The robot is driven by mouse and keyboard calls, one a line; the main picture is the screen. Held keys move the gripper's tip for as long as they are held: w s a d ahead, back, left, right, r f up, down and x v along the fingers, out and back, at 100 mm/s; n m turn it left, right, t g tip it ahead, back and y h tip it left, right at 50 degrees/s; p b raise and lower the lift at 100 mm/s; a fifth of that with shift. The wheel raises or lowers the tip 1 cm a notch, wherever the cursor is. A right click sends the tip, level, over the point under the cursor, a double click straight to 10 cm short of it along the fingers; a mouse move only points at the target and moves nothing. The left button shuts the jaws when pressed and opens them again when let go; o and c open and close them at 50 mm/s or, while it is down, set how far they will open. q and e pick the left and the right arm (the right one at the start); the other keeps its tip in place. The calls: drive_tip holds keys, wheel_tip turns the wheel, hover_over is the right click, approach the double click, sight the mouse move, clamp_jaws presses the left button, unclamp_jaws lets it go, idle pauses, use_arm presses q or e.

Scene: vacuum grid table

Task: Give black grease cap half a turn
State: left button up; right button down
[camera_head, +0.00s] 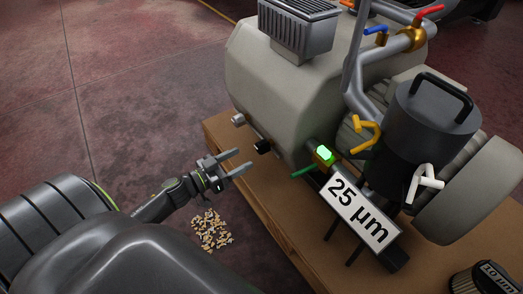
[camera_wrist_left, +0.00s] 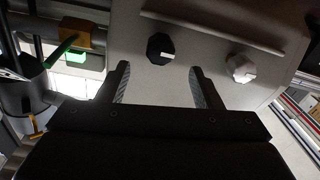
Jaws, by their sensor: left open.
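The black grease cap (camera_head: 262,146) sits on the lower front of the grey pump housing (camera_head: 262,85). In the left wrist view the black cap (camera_wrist_left: 160,48) shows a light mark on its face and lies ahead of the fingers, between their lines. My left gripper (camera_head: 239,161) is open and empty, a little short of the cap and apart from it. Its two fingers (camera_wrist_left: 158,85) stand apart in the left wrist view. A light grey cap (camera_head: 238,119) sits to the left of the black one; it also shows in the left wrist view (camera_wrist_left: 242,67). My right gripper is not in view.
A dark canister (camera_head: 425,125) is further right. The wooden base (camera_head: 270,203) lies below. Small tan pieces (camera_head: 211,231) lie on the floor.

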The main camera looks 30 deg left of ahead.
sight(258, 150)
use_arm(q)
drive_tip(key=b+x, duration=0.1)
drive_tip(key=x, duration=0.7)
drive_tip(key=shift+w+d, duration=0.15)
drive_tip(key=shift+w, duration=0.15)
drive_tip(key=c, duration=1)
drive_tip(key=shift+m, duration=0.4)
